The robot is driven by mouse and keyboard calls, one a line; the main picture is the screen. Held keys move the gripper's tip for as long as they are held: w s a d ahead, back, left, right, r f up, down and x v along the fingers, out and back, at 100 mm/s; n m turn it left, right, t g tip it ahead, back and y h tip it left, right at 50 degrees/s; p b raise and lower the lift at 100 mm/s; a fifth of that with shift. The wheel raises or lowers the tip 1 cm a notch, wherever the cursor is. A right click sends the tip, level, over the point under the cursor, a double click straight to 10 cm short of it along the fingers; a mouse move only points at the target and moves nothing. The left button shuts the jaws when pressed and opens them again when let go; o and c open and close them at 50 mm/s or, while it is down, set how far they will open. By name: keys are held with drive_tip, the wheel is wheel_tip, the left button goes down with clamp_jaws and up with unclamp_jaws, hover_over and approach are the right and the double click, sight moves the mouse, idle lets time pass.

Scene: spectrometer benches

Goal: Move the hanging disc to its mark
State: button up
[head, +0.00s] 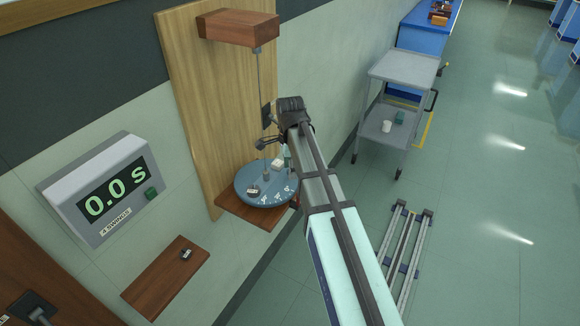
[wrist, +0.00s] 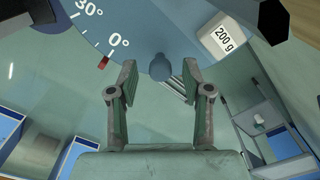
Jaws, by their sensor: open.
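The blue disc (head: 245,191) hangs on a thin wire from a wooden block (head: 238,27). In the wrist view the disc (wrist: 150,28) shows printed angle marks, 0° and 30°. A small red pointer (wrist: 104,62) is close to the 0° mark at its rim. A rounded blue-grey knob (wrist: 160,68) stands at the rim. My gripper (wrist: 160,78) is open, with one finger on each side of the knob. I see gaps between the fingers and the knob. In the head view my arm hides the disc's right edge.
A wooden shelf (head: 228,206) is below the disc, against a wooden backboard (head: 190,100). A wall timer (head: 108,190) reads 0.0 s. A lower shelf (head: 160,277) holds a small dark object.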

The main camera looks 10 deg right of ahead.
drive_tip(key=shift+f, duration=0.15)
clamp_jaws()
